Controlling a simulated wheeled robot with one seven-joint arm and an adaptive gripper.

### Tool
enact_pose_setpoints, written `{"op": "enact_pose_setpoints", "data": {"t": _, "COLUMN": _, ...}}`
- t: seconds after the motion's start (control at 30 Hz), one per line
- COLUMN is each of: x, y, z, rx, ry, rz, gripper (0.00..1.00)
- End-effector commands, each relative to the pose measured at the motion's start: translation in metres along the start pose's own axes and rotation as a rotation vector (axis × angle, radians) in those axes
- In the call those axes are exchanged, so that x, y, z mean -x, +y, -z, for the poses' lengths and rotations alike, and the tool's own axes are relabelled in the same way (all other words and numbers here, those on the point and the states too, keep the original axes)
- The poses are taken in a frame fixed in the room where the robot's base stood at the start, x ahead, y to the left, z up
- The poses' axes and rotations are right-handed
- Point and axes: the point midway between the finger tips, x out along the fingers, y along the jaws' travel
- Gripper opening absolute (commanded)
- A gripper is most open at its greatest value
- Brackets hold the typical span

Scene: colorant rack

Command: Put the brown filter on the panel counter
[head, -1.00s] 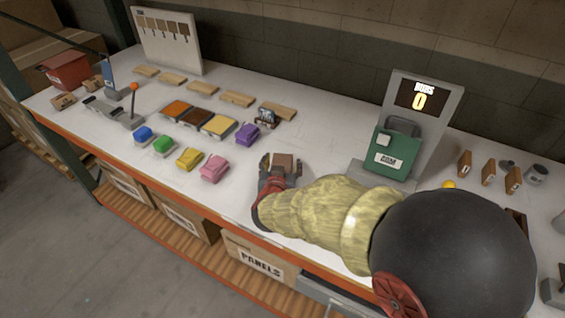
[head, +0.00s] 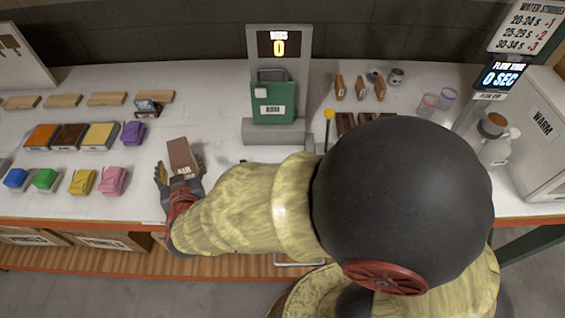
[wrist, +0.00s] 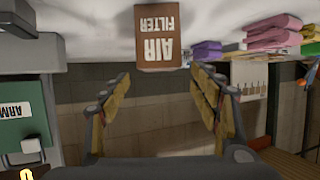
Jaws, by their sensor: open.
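The brown filter (head: 182,155), a block with white "AIR FILTER" lettering, is at my gripper on the white counter (head: 222,165). In the wrist view the filter (wrist: 161,38) shows upside down at the top middle, just past the fingertips. My gripper (head: 180,174) is open, and in the wrist view its fingers (wrist: 160,75) are spread wide with nothing between them. I cannot tell whether they touch the filter. A grey stand (head: 262,70) with a screen reading 0 is up and right of my gripper. A green labelled box (head: 273,103) is on its front.
Colored packs, such as the pink one (head: 113,180) and the purple one (head: 133,133), lie to the left. A yellow-knobbed lever (head: 329,115) stands right of the green box. The counter between filter and stand looks clear.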

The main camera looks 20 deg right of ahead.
Motion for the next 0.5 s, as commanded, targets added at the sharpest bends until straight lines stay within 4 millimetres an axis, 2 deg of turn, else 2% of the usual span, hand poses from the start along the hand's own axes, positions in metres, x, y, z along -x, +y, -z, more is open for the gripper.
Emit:
{"op": "enact_pose_setpoints", "data": {"t": 0.13, "x": 0.001, "y": 0.003, "z": 0.021, "rx": -0.043, "ry": -0.021, "rz": 0.058, "gripper": 0.62}}
{"op": "enact_pose_setpoints", "data": {"t": 0.27, "x": 0.011, "y": 0.015, "z": 0.058, "rx": -0.101, "ry": -0.075, "rz": 0.171, "gripper": 0.62}}
{"op": "enact_pose_setpoints", "data": {"t": 0.4, "x": 0.042, "y": 0.046, "z": 0.086, "rx": -0.117, "ry": -0.163, "rz": 0.273, "gripper": 0.62}}
{"op": "enact_pose_setpoints", "data": {"t": 0.5, "x": 0.072, "y": 0.078, "z": 0.092, "rx": -0.1, "ry": -0.24, "rz": 0.3, "gripper": 0.62}}
